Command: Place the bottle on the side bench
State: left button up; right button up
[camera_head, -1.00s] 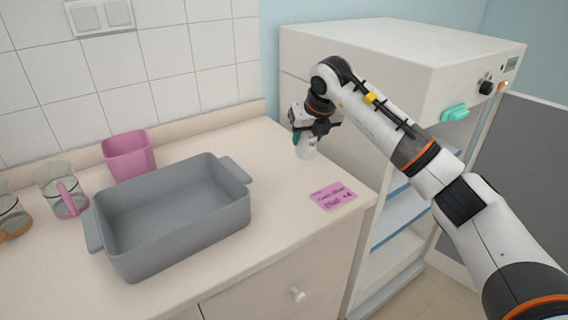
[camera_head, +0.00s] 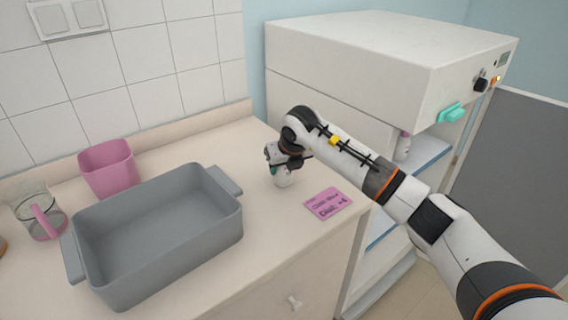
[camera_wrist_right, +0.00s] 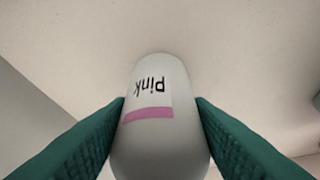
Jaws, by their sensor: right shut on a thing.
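A white bottle (camera_head: 283,180) stands upright at the back right of the side bench (camera_head: 262,232), behind the pink card. In the right wrist view the bottle (camera_wrist_right: 160,120) shows a label reading "Pink" with a pink band. My right gripper (camera_head: 281,170) is shut on the bottle from above, its green fingers on both sides of it in the right wrist view. The bottle's base is low at the bench top; I cannot tell whether it touches. My left gripper is not in view.
A pink card (camera_head: 328,203) lies near the bench's right edge. A grey tub (camera_head: 160,240), a pink cup (camera_head: 107,168) and a glass mug with a pink handle (camera_head: 38,212) stand left. A white cabinet (camera_head: 350,70) with an open front stands right; another bottle (camera_head: 403,146) shows inside.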

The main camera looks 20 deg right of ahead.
jog(key=o, duration=0.9)
jog(key=shift+o, duration=1.2)
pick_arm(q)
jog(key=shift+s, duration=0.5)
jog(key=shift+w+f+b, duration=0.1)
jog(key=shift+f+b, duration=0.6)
pick_arm(e)
jog(key=v, duration=1.2)
